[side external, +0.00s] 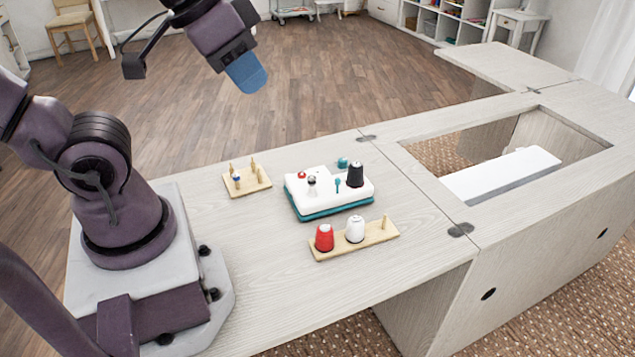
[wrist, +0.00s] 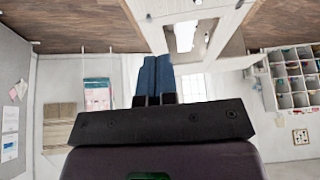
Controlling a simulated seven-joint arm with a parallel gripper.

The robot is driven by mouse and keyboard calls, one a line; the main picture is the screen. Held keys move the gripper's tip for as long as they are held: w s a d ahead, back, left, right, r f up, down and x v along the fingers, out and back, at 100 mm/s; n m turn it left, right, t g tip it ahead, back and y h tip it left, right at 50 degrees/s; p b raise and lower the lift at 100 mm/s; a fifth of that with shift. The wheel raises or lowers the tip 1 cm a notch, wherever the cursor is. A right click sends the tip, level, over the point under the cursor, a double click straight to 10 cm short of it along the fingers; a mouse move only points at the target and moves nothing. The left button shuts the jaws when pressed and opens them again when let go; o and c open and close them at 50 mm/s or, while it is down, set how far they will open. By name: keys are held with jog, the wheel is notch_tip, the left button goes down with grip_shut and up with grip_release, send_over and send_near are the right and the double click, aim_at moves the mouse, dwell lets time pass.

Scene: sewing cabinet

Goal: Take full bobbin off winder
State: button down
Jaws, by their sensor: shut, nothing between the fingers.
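The winder (side external: 321,203) is a white box on a teal base, standing on the cabinet top. A small pale bobbin with a dark band (side external: 311,184) appears to sit on its left front part; how full it is is too small to tell. A black thread cone (side external: 356,174) stands on its right side. My gripper (side external: 248,78) is high in the air, up and left of the winder, well apart from it. Its blue fingers are shut and empty. In the wrist view the fingers (wrist: 153,78) lie side by side; the winder is not seen there.
A wooden peg board (side external: 258,186) with several pegs and a small blue item is left of the winder. A wooden rack (side external: 325,252) in front holds a red cone (side external: 324,238), a white cone (side external: 355,229) and a bare peg. A rectangular opening with a white machine (side external: 500,176) is at right.

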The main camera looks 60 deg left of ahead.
jog(key=c, duration=1.8)
grip_release()
jog(key=shift+c, duration=0.2)
jog(key=o, duration=0.9)
jog(key=m+g+y, duration=0.5)
jog(key=m+g, duration=0.1)
jog(key=m, duration=1.1)
send_near(312, 177)
jog(key=shift+x, duration=4.35)
